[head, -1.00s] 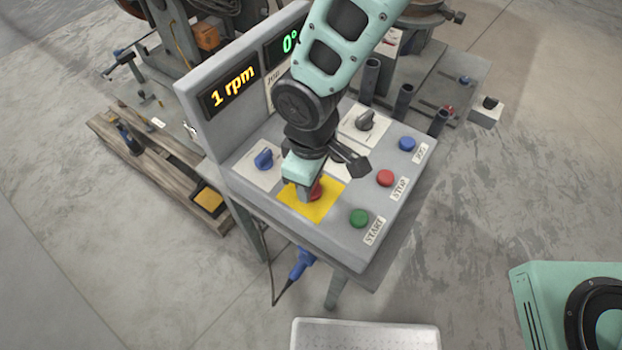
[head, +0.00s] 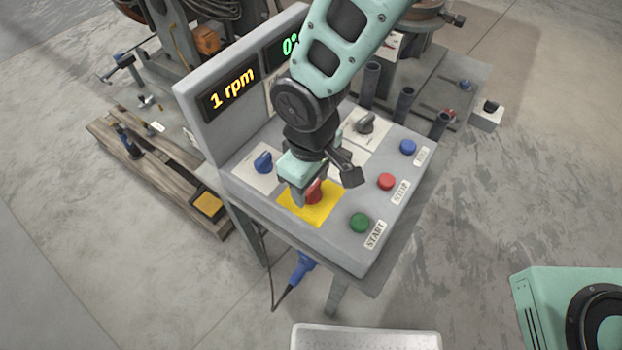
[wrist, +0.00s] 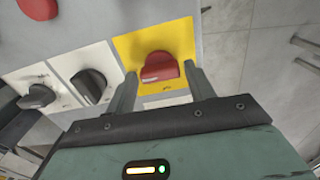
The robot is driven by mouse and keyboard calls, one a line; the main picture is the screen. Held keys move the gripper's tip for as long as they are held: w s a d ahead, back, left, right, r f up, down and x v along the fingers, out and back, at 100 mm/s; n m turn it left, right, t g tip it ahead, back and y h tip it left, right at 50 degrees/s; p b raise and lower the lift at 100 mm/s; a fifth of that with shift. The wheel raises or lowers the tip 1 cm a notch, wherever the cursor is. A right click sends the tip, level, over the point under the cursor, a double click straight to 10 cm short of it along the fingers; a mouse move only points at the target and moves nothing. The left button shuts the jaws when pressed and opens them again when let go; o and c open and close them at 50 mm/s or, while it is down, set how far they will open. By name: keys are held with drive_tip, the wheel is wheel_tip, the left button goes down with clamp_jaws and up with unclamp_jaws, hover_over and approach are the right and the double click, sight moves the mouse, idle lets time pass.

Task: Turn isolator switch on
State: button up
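The isolator switch is a red rotary knob (head: 314,193) on a yellow plate (head: 290,207) at the near corner of the grey control console. In the wrist view the red knob (wrist: 160,68) lies crosswise on the yellow plate (wrist: 180,32); the small lettering on the plate is unreadable. My gripper (wrist: 160,74) is open, with one finger on each side of the knob and a small gap visible at each side. In the head view my gripper (head: 306,190) is low over the plate and hides part of the knob.
The console also has a blue knob (head: 263,161), a grey knob (head: 365,123), and green (head: 360,222), red (head: 386,181) and blue (head: 408,147) buttons. The display panel (head: 232,93) stands upright behind.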

drive_tip(key=shift+o, duration=0.6)
wheel_tip(320, 180, up, 18)
drive_tip(key=b, duration=0.1)
drive_tip(key=shift+f, duration=0.25)
drive_tip(key=s+d+f+m, duration=0.1)
drive_tip(key=s+d, duration=0.3)
drive_tip(key=d, duration=0.4)
drive_tip(key=s+d+f+m, duration=0.2)
drive_tip(key=s+d+m, duration=0.1)
drive_tip(key=d, duration=0.5)
drive_tip(key=shift+s+d+y+b, duration=0.3)
drive_tip(key=shift+s+d, duration=0.05)
drive_tip(key=shift+s, duration=0.5)
idle(0.3)
